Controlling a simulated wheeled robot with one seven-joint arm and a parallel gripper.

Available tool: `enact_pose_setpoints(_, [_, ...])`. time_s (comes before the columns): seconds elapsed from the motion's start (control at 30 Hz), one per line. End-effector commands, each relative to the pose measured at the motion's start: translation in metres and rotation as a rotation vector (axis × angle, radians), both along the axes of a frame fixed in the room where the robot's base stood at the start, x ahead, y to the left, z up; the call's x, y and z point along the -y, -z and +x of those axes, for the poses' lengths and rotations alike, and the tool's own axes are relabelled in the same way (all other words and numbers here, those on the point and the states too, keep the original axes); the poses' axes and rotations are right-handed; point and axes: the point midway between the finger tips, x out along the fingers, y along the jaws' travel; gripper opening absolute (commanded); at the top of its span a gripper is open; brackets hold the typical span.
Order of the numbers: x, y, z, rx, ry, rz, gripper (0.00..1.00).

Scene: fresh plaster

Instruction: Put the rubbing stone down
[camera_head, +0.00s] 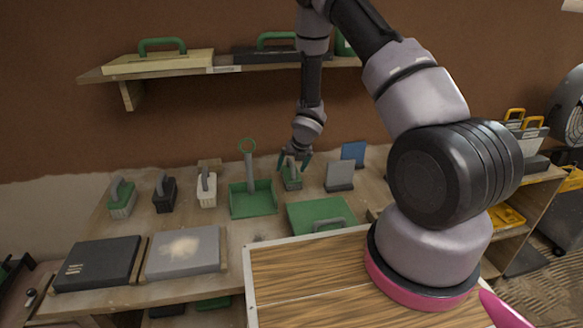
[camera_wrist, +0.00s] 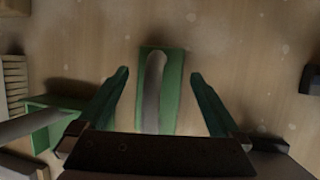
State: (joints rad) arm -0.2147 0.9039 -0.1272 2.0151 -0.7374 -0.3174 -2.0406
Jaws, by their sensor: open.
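A small green block with a grey handle (camera_head: 291,182), apparently the rubbing stone, stands on the wooden bench, partly hidden by my gripper in the head view. In the wrist view the rubbing stone (camera_wrist: 172,75) lies between the two fingers, with its handle lengthwise. My gripper (camera_head: 294,163) is open and points down over it. In the wrist view the green fingers of my gripper (camera_wrist: 160,75) stand apart from the block, with a gap on each side. The lower end of the block is hidden by the gripper body.
A green dustpan (camera_head: 253,200) stands close on the left, and a grey block (camera_head: 340,176) and a blue block (camera_head: 353,151) on the right. A green float (camera_head: 318,212) lies in front. Several handled tools stand further left. A shelf (camera_head: 225,69) hangs on the wall above.

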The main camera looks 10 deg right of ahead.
Motion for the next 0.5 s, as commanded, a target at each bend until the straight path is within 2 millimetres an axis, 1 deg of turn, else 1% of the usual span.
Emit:
enact_pose_setpoints(0.17, [0.004,-0.021,-0.007,0.003,0.001,0.000,1.00])
enact_pose_setpoints(0.4, [0.012,-0.069,-0.027,0.004,0.002,0.003,1.00])
enact_pose_setpoints(0.5, [0.015,-0.085,-0.034,0.003,0.001,0.000,1.00])
